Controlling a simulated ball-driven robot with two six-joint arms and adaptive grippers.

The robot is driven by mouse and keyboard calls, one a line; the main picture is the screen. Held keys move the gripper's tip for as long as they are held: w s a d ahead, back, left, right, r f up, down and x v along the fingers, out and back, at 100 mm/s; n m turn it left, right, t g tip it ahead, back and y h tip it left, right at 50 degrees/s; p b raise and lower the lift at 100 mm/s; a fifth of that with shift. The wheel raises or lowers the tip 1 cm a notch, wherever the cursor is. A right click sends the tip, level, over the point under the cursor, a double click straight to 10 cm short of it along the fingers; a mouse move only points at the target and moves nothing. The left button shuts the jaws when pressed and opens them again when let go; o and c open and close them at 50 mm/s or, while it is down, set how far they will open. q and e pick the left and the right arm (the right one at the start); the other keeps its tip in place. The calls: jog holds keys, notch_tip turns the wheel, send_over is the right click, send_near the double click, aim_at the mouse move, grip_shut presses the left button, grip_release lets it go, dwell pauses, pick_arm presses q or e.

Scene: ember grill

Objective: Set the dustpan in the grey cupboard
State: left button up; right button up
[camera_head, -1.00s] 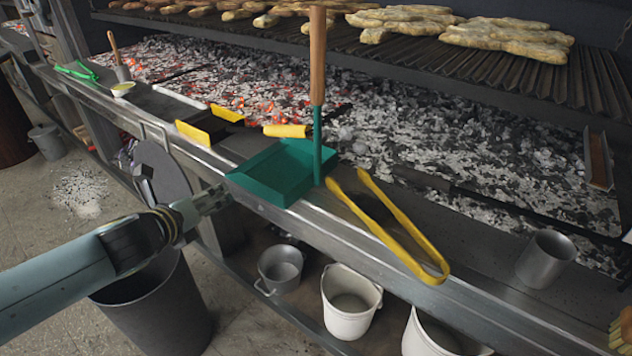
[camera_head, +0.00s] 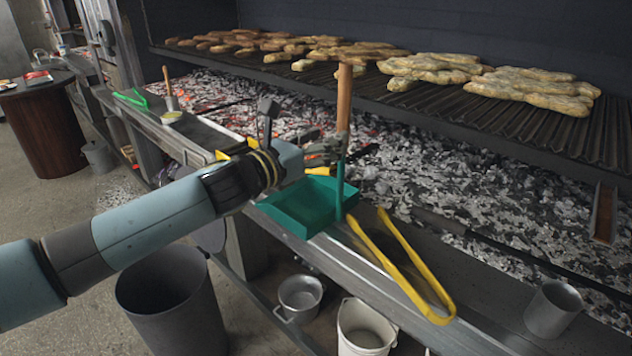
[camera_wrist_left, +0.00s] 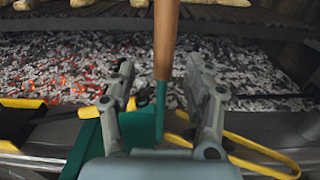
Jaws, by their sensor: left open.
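The green dustpan (camera_head: 302,207) lies on the steel ledge in front of the coals. Its upright handle has a green lower part and a wooden upper part (camera_head: 344,100). My left gripper (camera_head: 335,148) is at the handle, around the join of wood and green. In the left wrist view the wooden handle (camera_wrist_left: 166,40) stands between the two open fingers (camera_wrist_left: 160,95), with gaps on both sides. The pan body (camera_wrist_left: 88,145) shows partly behind the left finger. The grey cupboard is not recognisable in these views. My right gripper is not in view.
Yellow tongs (camera_head: 408,265) lie just right of the dustpan on the ledge. A metal cup (camera_head: 552,308) stands further right. Buckets (camera_head: 300,297) sit below, and a large grey bin (camera_head: 172,310) stands in front. Hot coals and a bread-laden grill (camera_head: 430,85) lie behind.

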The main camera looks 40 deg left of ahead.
pick_arm(q)
jog(key=w+p, duration=0.2)
jog(key=w, duration=0.1)
jog(key=w+p, duration=0.1)
jog(key=shift+w+d+f, duration=0.1)
jog(key=shift+w+d, duration=0.25)
jog(key=shift+d, duration=0.05)
jog(key=shift+w+f, duration=0.15)
jog(key=shift+w, duration=0.2)
jog(key=shift+s, duration=0.1)
jog(key=c, duration=0.7)
grip_shut()
